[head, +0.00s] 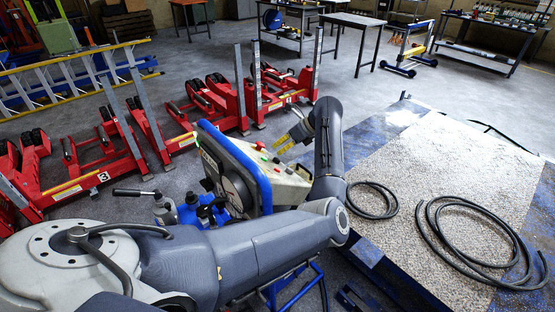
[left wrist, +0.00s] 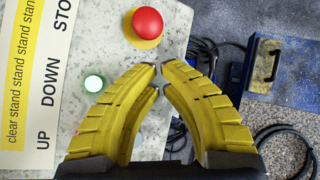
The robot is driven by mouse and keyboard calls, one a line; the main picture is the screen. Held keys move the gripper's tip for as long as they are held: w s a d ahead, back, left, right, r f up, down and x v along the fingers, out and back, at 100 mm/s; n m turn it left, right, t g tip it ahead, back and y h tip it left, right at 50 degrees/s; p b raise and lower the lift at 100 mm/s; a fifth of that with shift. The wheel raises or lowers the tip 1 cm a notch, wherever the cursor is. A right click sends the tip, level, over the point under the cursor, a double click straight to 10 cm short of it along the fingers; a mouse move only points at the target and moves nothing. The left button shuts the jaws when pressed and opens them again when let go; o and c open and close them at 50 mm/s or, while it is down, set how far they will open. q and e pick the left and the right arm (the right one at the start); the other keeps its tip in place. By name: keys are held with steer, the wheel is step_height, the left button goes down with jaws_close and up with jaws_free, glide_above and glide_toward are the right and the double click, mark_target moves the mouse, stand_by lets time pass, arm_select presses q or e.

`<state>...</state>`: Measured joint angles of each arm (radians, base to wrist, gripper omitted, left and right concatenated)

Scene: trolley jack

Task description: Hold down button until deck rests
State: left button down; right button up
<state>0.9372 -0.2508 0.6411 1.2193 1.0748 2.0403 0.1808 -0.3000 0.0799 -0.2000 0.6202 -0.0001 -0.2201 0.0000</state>
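The control box (head: 240,160) with a blue rim stands in the middle of the head view, its sloped panel facing up. In the left wrist view its panel (left wrist: 115,55) carries the labels UP, DOWN and STO, the last cut off. A lit pale-green button (left wrist: 95,83) sits beside DOWN; a red mushroom button (left wrist: 147,25) on a yellow base sits higher. My left gripper (head: 284,146) is over the panel, empty, its yellow fingertips (left wrist: 158,69) almost together and apart from both visible buttons. The deck (head: 435,165) is a speckled, blue-edged platform at right. My right gripper is out of view.
Black hose coils (head: 465,235) lie on the deck. Red jacks (head: 90,165) stand in rows at left, with a yellow-and-blue ladder (head: 70,80) behind. A blue pump unit (head: 200,210) is beside the box.

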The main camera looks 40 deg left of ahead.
arm_select(q)
steer(key=shift+r, duration=0.1)
steer(key=shift+w+d+r, duration=0.2)
steer(key=shift+w+r, duration=0.55)
steer(key=shift+r, duration=0.2)
steer(key=shift+w+d+r, duration=0.2)
steer(key=shift+w+r, duration=0.55)
steer(key=shift+r, duration=0.2)
